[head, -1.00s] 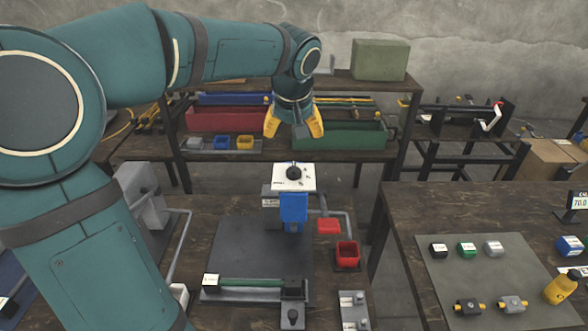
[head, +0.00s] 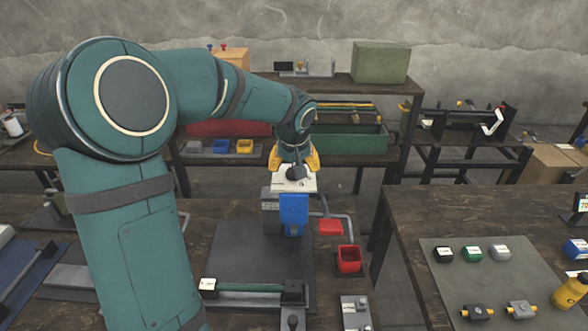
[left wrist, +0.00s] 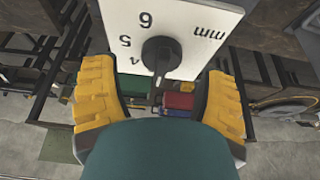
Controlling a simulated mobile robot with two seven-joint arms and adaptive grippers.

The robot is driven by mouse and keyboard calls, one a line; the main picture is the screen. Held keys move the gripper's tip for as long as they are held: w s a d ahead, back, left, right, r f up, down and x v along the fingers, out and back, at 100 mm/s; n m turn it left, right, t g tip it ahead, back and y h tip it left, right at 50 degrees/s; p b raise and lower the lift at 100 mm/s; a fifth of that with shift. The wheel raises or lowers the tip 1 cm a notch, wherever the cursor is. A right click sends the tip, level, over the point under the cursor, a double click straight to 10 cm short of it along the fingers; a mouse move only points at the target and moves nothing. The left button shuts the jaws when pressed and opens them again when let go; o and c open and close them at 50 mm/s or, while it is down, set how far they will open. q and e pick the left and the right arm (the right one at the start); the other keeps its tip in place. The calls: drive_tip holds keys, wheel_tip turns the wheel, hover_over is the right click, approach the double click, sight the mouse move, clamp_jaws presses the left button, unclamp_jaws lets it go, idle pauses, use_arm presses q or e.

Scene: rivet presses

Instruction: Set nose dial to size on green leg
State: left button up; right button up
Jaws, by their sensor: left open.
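The nose dial is a black knob (left wrist: 161,56) on a white plate (left wrist: 190,20) marked 4, 5, 6 and mm. In the head view the white plate (head: 312,181) tops a press with a blue body (head: 293,212), and the knob (head: 296,172) is partly covered by my gripper. My left gripper (head: 295,160) is open right at the dial. In the left wrist view its yellow fingers (left wrist: 158,100) stand apart on either side of the knob, without visible contact. A green bar (head: 250,288), perhaps the green leg, lies on the press's dark base with a white label at its left end.
A red bin (head: 348,260) and a red pad (head: 330,228) are right of the press. The right table carries a grey mat (head: 480,285) with several small blocks and a yellow bottle (head: 571,291). A shelf with a green bin (head: 350,138) stands behind.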

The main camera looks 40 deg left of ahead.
use_arm(q)
drive_tip(key=shift+w+a+f, duration=0.15)
drive_tip(key=shift+a+f, duration=0.05)
drive_tip(key=shift+f, duration=0.35)
drive_tip(key=c, duration=1.3)
drive_tip(key=shift+o, duration=0.2)
